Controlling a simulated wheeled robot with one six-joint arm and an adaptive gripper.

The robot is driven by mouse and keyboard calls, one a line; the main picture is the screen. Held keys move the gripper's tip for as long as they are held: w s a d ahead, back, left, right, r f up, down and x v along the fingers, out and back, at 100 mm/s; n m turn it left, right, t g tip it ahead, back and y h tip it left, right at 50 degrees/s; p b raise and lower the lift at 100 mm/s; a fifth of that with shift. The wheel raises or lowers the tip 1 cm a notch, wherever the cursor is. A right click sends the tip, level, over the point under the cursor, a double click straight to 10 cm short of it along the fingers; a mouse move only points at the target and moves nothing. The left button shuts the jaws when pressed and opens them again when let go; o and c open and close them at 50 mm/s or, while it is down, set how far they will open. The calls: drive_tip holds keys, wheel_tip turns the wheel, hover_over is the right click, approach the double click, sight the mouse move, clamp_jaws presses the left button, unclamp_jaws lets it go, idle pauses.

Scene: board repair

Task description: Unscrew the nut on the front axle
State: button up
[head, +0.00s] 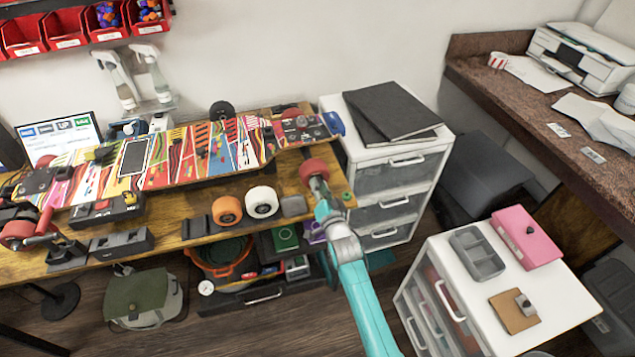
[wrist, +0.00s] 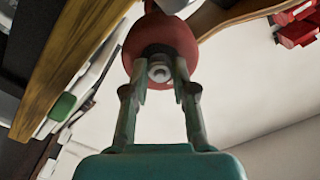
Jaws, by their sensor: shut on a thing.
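A skateboard (head: 182,160) with a colourful deck lies along the wooden workbench in the head view. A red wheel (head: 314,169) sits at its right end, just past the bench's front edge. In the wrist view the same wheel (wrist: 165,40) fills the top centre, with the pale round nut (wrist: 159,73) at its hub. My gripper (wrist: 161,80) has one finger on each side of the nut and is shut on it. In the head view my gripper (head: 319,187) reaches up to the wheel's outer face and hides the nut.
An orange wheel (head: 227,210) and a white wheel (head: 262,201) stand on the bench, left of my gripper. A white drawer unit (head: 393,170) stands close behind on the right. A lower white cabinet (head: 560,290) at the right holds a grey tray (head: 477,253) and a pink box (head: 526,238).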

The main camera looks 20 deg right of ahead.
drive_tip(key=n, duration=0.4)
drive_tip(key=shift+n, duration=0.9)
drive_tip(key=n, duration=0.2)
drive_tip(key=shift+n, duration=0.3)
drive_tip(key=n, duration=0.3)
